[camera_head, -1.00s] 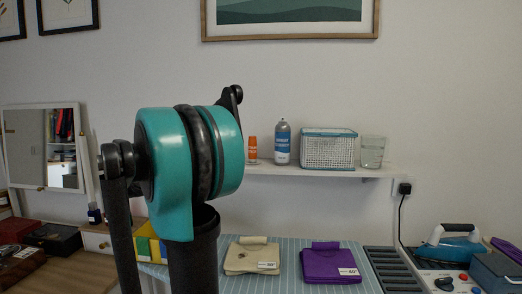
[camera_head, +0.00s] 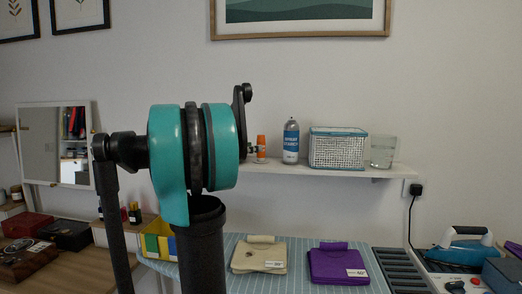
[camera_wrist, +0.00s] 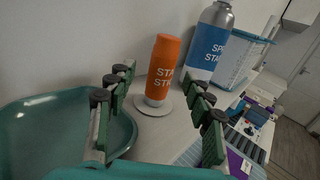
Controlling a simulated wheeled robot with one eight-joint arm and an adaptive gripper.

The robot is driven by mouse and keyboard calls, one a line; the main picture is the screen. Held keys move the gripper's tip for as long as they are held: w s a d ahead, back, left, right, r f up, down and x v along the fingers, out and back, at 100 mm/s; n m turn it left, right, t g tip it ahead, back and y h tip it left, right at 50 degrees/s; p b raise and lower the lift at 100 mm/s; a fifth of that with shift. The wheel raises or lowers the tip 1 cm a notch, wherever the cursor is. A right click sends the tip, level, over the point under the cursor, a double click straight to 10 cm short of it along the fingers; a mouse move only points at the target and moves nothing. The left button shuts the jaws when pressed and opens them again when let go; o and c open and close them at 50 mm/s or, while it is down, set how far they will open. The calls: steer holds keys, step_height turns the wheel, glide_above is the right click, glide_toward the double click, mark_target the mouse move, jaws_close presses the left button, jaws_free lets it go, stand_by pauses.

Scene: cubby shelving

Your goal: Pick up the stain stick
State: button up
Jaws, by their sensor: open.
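The stain stick (camera_head: 261,144) is a small orange cylinder with a white base. It stands upright on the white wall shelf (camera_head: 345,173), left of a blue and silver spray can. In the wrist view the stick (camera_wrist: 164,66) stands between and just beyond my two finger tips, its white base on a small round disc. My gripper (camera_wrist: 160,86) is open, with dark green padded fingers on either side of the stick. No contact with it is visible. In the head view my arm hides most of the gripper; only a small dark part shows left of the stick.
The spray can (camera_head: 291,141) stands close right of the stick, then a basket (camera_head: 338,148) and a glass (camera_head: 382,152). A teal bowl-like shape (camera_wrist: 45,122) lies left of my fingers in the wrist view. Folded cloths and an iron (camera_head: 466,246) lie below the shelf.

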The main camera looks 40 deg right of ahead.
steer(key=d, duration=0.5)
steer(key=shift+s+r, duration=0.1)
steer(key=shift+s, duration=0.3)
steer(key=shift+c, duration=0.3)
jaws_close()
